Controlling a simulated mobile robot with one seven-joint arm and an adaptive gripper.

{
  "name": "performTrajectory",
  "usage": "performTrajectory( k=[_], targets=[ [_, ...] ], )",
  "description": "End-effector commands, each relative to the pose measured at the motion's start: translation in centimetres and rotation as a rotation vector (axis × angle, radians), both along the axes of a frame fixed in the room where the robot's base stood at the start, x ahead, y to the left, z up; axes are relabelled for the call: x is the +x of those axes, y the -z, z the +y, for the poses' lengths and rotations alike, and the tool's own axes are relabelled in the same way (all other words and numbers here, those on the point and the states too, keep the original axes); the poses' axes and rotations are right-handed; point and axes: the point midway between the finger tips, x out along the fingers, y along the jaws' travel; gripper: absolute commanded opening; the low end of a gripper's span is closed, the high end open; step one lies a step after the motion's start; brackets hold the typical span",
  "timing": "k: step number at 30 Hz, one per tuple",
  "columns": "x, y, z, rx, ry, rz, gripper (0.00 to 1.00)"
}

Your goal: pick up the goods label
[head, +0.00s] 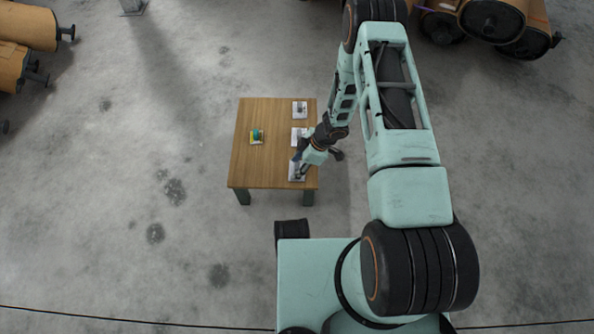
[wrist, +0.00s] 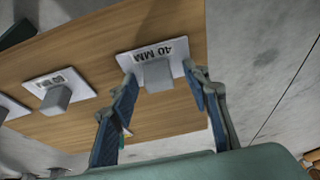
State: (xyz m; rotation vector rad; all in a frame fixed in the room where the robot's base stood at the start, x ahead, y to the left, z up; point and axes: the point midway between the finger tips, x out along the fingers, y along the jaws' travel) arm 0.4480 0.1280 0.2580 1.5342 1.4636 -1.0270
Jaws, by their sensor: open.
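Three white label plates, each with a grey block on it, lie in a row along the table's right side in the head view: far (head: 300,109), middle (head: 297,136) and near (head: 297,176). I cannot tell which one the task calls the goods label. In the wrist view the nearest plate (wrist: 128,61) reads "40 MM" upside down, and its grey block (wrist: 158,76) shows between my fingertips. My gripper (wrist: 160,78) is open and empty, its fingers on either side of that block. It also shows in the head view (head: 298,163), partly covering the near plate.
The wooden table (head: 262,170) has a green item (head: 257,134) on a small base at its left middle. Much of its left half is bare. Orange-brown mufflers (head: 25,27) lie on the floor far off at the left and top right.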

Motion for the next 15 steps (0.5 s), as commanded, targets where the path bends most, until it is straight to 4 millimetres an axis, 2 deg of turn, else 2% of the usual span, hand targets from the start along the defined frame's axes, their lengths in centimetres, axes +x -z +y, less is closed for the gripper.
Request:
performTrajectory(
  k=[4,12,15],
  targets=[
    [0.03,-0.13,-0.01,0.000,0.000,-0.001,0.43],
    [0.02,-0.14,-0.03,0.000,0.000,0.000,0.15],
    [0.02,-0.14,-0.03,0.000,0.000,0.000,0.12]
  ],
)
